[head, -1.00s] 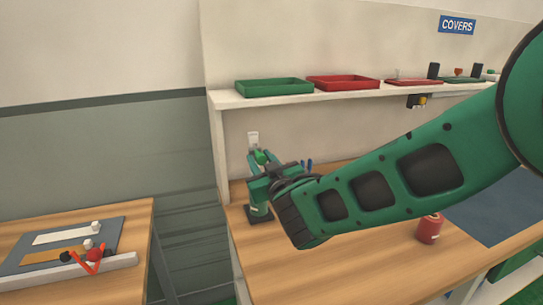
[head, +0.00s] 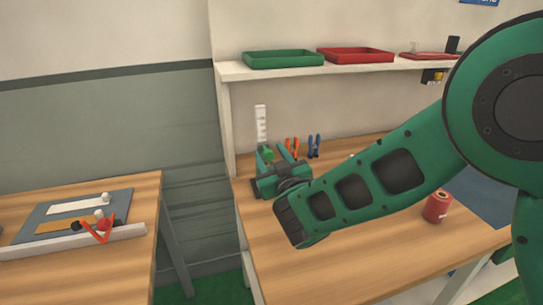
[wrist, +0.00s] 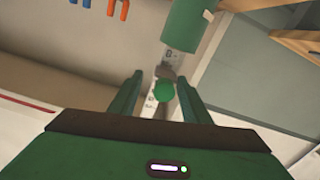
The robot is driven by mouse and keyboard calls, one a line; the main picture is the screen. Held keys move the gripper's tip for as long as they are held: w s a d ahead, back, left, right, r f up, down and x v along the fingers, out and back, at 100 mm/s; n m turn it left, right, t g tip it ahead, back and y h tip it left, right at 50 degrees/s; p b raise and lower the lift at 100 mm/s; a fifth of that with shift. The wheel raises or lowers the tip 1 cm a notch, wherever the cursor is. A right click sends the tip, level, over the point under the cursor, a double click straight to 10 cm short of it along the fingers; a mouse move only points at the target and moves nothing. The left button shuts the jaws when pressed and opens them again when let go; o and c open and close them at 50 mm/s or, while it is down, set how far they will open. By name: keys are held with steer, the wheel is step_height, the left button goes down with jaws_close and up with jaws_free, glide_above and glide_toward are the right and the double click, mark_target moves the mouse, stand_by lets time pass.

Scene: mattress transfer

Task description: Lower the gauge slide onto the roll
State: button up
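The white gauge scale (head: 261,122) stands upright at the left end of the bench. The slide's green round knob (head: 266,154) shows low on it; in the wrist view the knob (wrist: 164,90) has the slide's grey bracket (wrist: 168,73) beside it. The green roll (wrist: 190,28) is just beyond, below the slide in the room, with a strip of scale between them. I cannot tell whether slide and roll touch. My gripper (head: 273,157) is at the gauge and mostly hides the roll in the head view. In the wrist view my gripper's fingers (wrist: 159,80) stand apart around the knob, with gaps visible.
Orange pliers (head: 292,148) and blue pliers (head: 314,146) hang behind the bench. A shelf with a green tray (head: 283,59) and a red tray (head: 356,55) runs above. A red roll (head: 437,207) stands to the right. The bench front is clear.

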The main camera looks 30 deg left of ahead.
steer(key=shift+s+a, duration=0.1)
steer(key=shift+s, duration=0.05)
steer(key=shift+s, duration=0.1)
steer(key=shift+s+d, duration=0.25)
steer(key=v, duration=0.9)
steer(key=shift+d, duration=0.4)
steer(key=shift+s+r, duration=0.1)
steer(key=shift+r, duration=0.05)
steer(key=shift+c, duration=0.4)
